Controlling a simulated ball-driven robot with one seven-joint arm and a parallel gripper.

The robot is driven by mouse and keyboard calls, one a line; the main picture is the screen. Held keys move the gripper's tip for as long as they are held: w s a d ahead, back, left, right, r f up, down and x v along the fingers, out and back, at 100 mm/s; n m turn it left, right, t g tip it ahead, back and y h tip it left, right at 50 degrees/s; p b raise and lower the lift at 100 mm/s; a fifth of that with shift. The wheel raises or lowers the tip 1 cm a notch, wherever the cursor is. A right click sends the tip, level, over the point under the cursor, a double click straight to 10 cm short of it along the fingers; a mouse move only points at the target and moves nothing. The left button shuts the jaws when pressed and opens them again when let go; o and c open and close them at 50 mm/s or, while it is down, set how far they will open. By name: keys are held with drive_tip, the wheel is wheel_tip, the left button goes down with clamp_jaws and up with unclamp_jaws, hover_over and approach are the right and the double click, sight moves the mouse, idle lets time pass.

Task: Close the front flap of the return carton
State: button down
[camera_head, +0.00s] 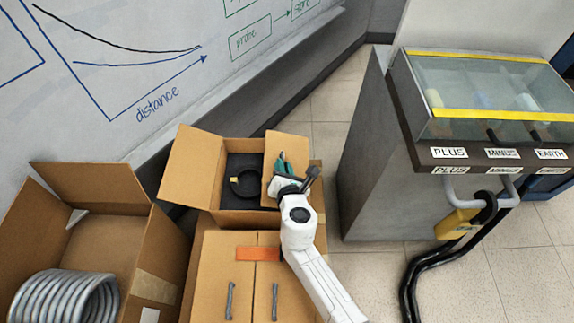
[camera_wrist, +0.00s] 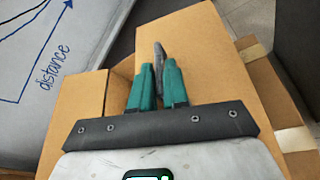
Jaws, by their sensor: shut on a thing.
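The brown return carton (camera_head: 200,198) stands open at the middle of the head view, with a black lining and a black ring (camera_head: 246,183) inside. One flap (camera_head: 190,165) leans outward at its left. Another flap (camera_head: 280,148) stands raised at its right, beside my gripper (camera_head: 283,168). In the wrist view, the teal fingers of my gripper (camera_wrist: 157,87) are shut on a grey handle (camera_wrist: 160,55) in front of a brown cardboard panel (camera_wrist: 200,55). The exact contact is partly hidden by the fingers. I cannot tell which flap is the front one.
A larger open carton (camera_head: 150,255) with a silver coil (camera_head: 65,298) stands at the left. A brown surface with two grey handles (camera_head: 229,300) and an orange label (camera_head: 257,253) lies below. A grey cabinet (camera_head: 365,150) with a glass-topped box stands right. Floor between is clear.

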drive_tip(key=shift+a, duration=0.1)
idle(0.4)
drive_tip(key=c, duration=1.2)
unclamp_jaws()
drive_tip(key=p+v, duration=0.4)
drive_tip(key=v, duration=0.6)
drive_tip(key=shift+s+r, duration=0.1)
drive_tip(key=shift+s, duration=0.25)
